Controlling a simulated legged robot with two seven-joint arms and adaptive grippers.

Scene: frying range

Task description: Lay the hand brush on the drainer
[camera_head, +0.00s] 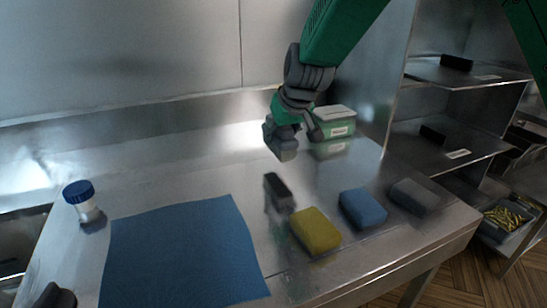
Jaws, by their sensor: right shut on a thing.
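My right gripper (283,142) reaches in from the top right and hangs over the middle of the steel table. It is shut on a small, pale-ended thing (287,154), likely the hand brush, mostly hidden by the fingers. Below it, apart from the fingertips, a dark grey block-like shape (278,190) shows on the table; I cannot tell whether it is an object or partly a reflection. I cannot make out for certain which surface is the drainer.
A flat blue mat (180,250) lies front left, beside a blue-capped bottle (82,200). Yellow (315,231), blue (363,208) and grey (414,196) blocks lie front right. A green-and-white tub (334,122) stands behind the gripper. Steel shelves (455,75) stand at right.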

